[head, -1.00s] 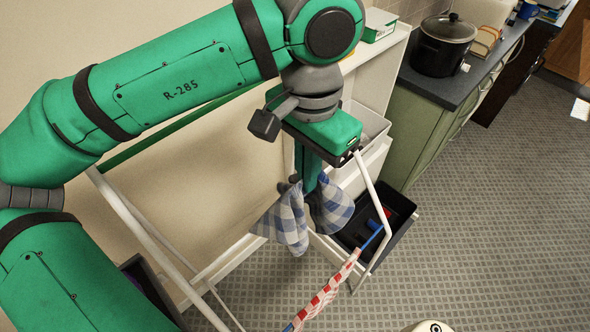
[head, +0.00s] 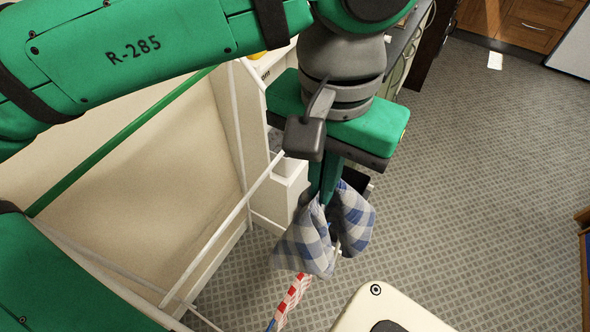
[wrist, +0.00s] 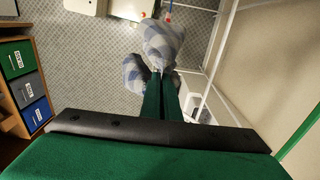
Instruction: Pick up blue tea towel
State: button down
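The tea towel (head: 305,243) is blue, white and grey checked cloth, bunched and hanging in folds. My gripper (head: 325,200) points down with its green fingers shut on the towel, which droops on both sides of them. In the wrist view the towel (wrist: 164,42) bulges out beyond the fingertips (wrist: 159,78), which are close together. The exact pinch point is hidden in the folds. The towel hangs above the floor, in front of the white rack (head: 222,228) in the head view.
A beige wall (head: 165,165) and white furniture (head: 290,190) stand close on the left. Carpet floor (head: 480,180) is open to the right. The wrist view shows a wooden shelf with coloured boxes (wrist: 27,80).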

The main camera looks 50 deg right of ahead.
jog(key=s+d, duration=0.2)
jog(key=s, duration=1.1)
jog(key=shift+s+r, duration=0.3)
jog(key=shift+s, duration=0.05)
